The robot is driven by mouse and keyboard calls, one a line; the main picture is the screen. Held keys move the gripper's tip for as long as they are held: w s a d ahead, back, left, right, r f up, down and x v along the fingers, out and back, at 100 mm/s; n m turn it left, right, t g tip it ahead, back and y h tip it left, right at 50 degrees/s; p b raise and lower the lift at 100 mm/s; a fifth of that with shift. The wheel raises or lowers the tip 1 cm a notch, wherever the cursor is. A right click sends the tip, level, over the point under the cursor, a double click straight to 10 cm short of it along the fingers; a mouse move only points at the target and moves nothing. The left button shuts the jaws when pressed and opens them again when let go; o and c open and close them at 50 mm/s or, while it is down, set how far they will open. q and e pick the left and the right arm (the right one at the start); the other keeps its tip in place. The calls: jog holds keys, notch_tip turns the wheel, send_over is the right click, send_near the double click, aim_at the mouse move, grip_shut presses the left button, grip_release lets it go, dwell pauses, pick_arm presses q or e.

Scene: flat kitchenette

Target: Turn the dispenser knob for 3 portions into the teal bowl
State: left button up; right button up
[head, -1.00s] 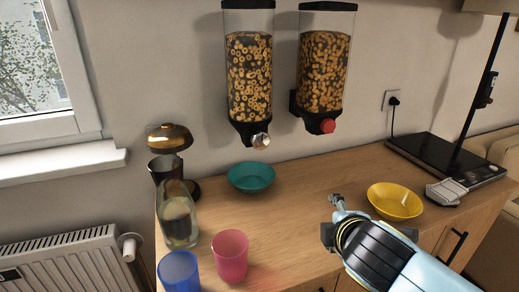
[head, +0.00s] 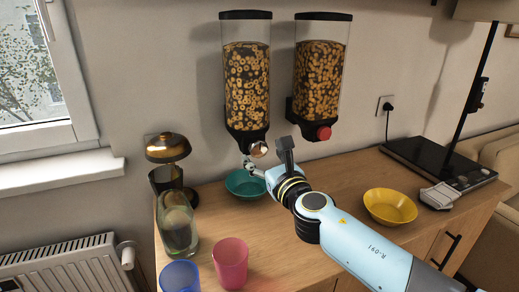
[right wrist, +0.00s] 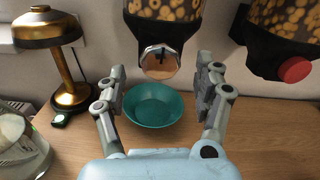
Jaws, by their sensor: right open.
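The left dispenser (head: 246,88), full of cereal rings, hangs on the wall with a metallic knob (head: 259,149) at its base. The knob also shows in the right wrist view (right wrist: 160,61). The teal bowl (head: 240,186) stands on the counter below it, partly hidden by my right gripper in the head view. No cereal shows in the bowl (right wrist: 153,107) in the right wrist view. My right gripper (head: 268,160) is open and empty, its fingers on either side of the knob in the picture, apart from it. My left gripper is not in view.
A second dispenser (head: 320,80) with a red knob (head: 324,133) hangs to the right. A yellow bowl (head: 390,207) stands right on the counter. A brass lamp (head: 168,149), a glass bottle (head: 177,225), a pink cup (head: 231,262) and a blue cup (head: 180,275) stand left.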

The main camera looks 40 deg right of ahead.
aim_at(260, 151)
jog(key=shift+x, duration=1.7)
jog(key=shift+c, duration=0.2)
jog(key=c, duration=1.1)
